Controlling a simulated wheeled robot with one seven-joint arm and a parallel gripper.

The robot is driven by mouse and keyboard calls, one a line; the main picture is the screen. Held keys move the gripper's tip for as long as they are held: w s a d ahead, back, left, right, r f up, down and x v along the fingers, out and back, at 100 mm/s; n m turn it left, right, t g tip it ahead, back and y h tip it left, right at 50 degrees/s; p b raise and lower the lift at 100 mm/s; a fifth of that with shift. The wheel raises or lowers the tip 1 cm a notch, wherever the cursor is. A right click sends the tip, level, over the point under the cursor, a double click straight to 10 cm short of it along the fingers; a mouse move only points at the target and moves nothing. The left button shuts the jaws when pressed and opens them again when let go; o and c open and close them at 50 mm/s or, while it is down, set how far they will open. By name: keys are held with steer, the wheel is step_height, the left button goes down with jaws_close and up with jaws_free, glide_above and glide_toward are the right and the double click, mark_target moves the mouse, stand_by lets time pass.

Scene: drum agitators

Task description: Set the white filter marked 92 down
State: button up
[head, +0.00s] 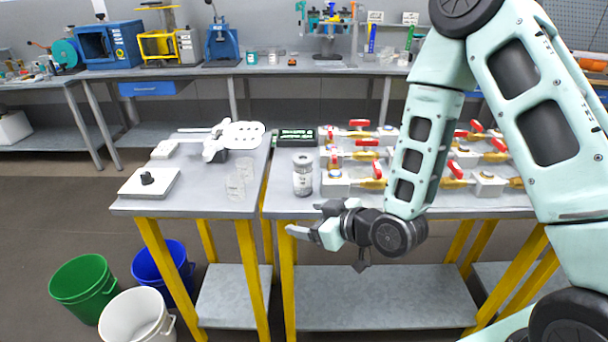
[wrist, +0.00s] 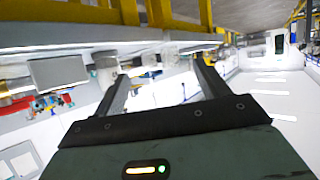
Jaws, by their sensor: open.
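My gripper (head: 309,220) is in front of the right workbench's front edge, at about the height of its top, fingers pointing left. It is open, and I see nothing held in it. In the wrist view the two fingers of my gripper (wrist: 163,75) stand apart with only blurred background between them. A small pale cylinder with a grey cap and a label (head: 302,176) stands upright on the bench near its left front corner, just above my gripper in the picture. I cannot read a 92 on it or on anything else, so I cannot tell if it is the filter.
Several valves with red handles (head: 362,155) stand on the right bench. The left bench (head: 195,205) holds a white box with a black knob (head: 149,183), clear beakers (head: 237,182) and a white perforated plate (head: 243,135). Green (head: 85,284), white and blue buckets stand on the floor.

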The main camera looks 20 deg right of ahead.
steer(key=d+r+m+t+h, duration=0.1)
steer(key=d+m+t+h, duration=0.1)
steer(key=d+m+t, duration=0.35)
steer(key=n+b, duration=0.2)
steer(key=b, duration=0.6)
glide_toward(309, 173)
steer(key=f, duration=0.1)
steer(key=shift+t, duration=0.35)
steer(key=p+x, duration=0.3)
steer(key=x, duration=0.3)
steer(key=shift+w+r, duration=0.15)
steer(key=p+x, duration=0.2)
steer(key=x, duration=0.3)
steer(key=shift+w+a, duration=0.1)
steer(key=shift+a, duration=0.05)
steer(key=shift+w+a, duration=0.15)
steer(key=shift+w, duration=0.35)
steer(key=c, duration=1.1)
steer(key=shift+r, duration=0.1)
steer(key=shift+c, duration=0.2)
